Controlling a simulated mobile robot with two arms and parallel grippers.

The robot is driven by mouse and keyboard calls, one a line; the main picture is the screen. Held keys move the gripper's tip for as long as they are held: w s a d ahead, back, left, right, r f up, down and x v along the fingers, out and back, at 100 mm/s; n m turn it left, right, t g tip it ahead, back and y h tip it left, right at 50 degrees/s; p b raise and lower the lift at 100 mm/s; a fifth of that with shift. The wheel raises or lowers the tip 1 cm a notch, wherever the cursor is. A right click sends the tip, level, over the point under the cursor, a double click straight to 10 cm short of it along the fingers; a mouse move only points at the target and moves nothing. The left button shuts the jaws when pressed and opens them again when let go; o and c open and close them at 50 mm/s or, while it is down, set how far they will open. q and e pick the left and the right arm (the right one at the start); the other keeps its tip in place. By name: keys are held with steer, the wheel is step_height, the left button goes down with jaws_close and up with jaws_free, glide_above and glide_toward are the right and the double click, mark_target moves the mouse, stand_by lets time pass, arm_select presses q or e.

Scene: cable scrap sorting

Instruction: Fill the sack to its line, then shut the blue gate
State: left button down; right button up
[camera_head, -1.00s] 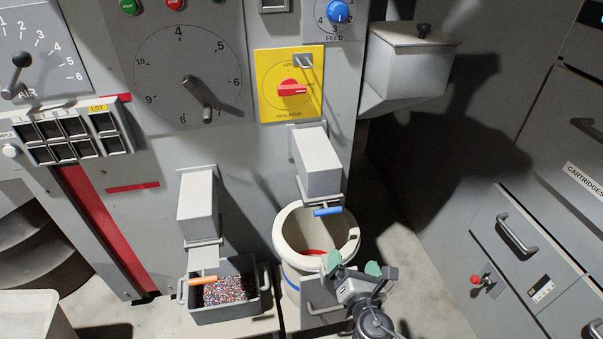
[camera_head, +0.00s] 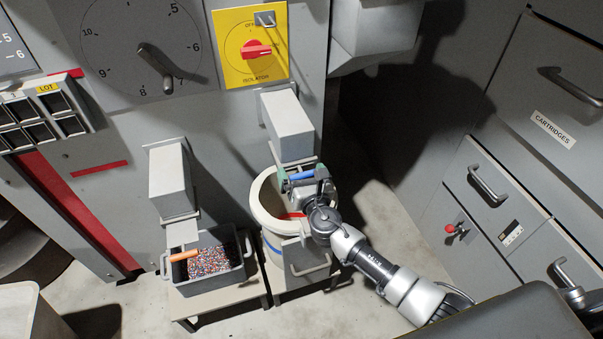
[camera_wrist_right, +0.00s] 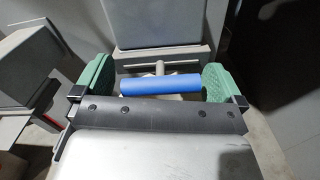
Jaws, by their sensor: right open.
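The blue gate handle (camera_head: 301,175) sits at the bottom of the right grey chute (camera_head: 289,127). In the right wrist view the blue handle (camera_wrist_right: 160,85) lies level between the two green finger pads. My right gripper (camera_head: 303,180) is open around the handle, with a gap at each end of it. The white sack (camera_head: 263,205) stands open under that chute, on a stand. A red patch (camera_head: 292,215) shows inside it; its fill level is largely hidden by my gripper. A blue band (camera_head: 272,248) shows on the sack's outside. My left gripper is not in view.
A left chute (camera_head: 171,180) with an orange handle (camera_head: 184,256) stands over a grey bin (camera_head: 207,288) of coloured granules. A yellow isolator panel (camera_head: 250,47) is above. Drawer cabinets (camera_head: 487,215) with handles stand at the right. Floor between them is clear.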

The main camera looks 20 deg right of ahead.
steer(key=shift+w, duration=0.15)
steer(key=c, duration=1)
steer(key=shift+o, duration=0.2)
steer(key=shift+s, duration=1.15)
steer(key=o, duration=1)
steer(key=shift+w, duration=0.1)
steer(key=shift+c, duration=0.2)
steer(key=s, duration=1.1)
steer(key=shift+d, duration=0.2)
steer(key=shift+c, duration=0.5)
